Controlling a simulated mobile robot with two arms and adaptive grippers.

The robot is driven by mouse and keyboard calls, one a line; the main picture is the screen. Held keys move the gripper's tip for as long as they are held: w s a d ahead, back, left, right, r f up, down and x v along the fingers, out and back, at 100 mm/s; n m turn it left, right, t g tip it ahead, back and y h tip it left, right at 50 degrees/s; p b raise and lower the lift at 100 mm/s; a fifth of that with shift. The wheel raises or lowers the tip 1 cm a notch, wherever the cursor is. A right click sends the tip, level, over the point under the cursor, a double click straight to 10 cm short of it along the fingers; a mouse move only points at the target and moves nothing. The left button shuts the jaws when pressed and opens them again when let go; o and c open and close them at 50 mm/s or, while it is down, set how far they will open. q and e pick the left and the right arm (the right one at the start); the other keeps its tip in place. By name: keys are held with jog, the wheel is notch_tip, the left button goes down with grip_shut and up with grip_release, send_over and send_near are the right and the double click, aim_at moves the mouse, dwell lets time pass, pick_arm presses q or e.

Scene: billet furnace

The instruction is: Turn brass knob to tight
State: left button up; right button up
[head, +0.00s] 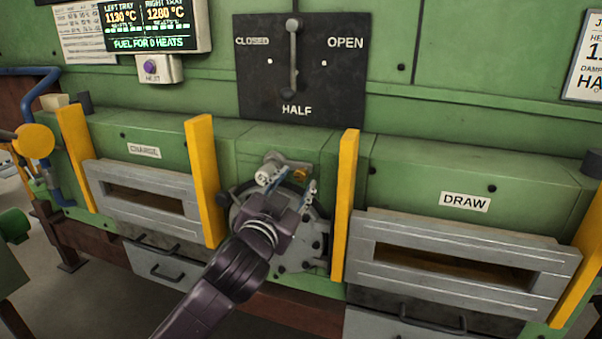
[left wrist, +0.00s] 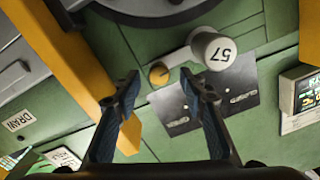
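The brass knob (head: 300,174) is a small round knob at the end of a grey arm that carries a white cylinder (head: 267,176) marked 57. In the left wrist view the brass knob (left wrist: 158,73) shows just beyond my fingertips, between them in the picture, and the white cylinder (left wrist: 212,48) is right of it. My left gripper (head: 296,184) is open and empty; in the left wrist view its blue-padded fingers (left wrist: 160,81) stand apart. I cannot tell whether either touches the knob. My right gripper is not in view.
A round grey cover (head: 300,250) lies behind my left gripper. Yellow posts (head: 345,205) and (head: 203,180) stand out on both sides. The CHARGE door (head: 145,195) is left, the DRAW door (head: 450,255) right. A damper lever (head: 293,55) is above.

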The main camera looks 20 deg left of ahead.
aim_at(299, 177)
pick_arm(q)
jog(key=shift+w+p, duration=0.3)
jog(key=shift+w, duration=1.6)
jog(key=shift+c, duration=0.7)
grip_shut()
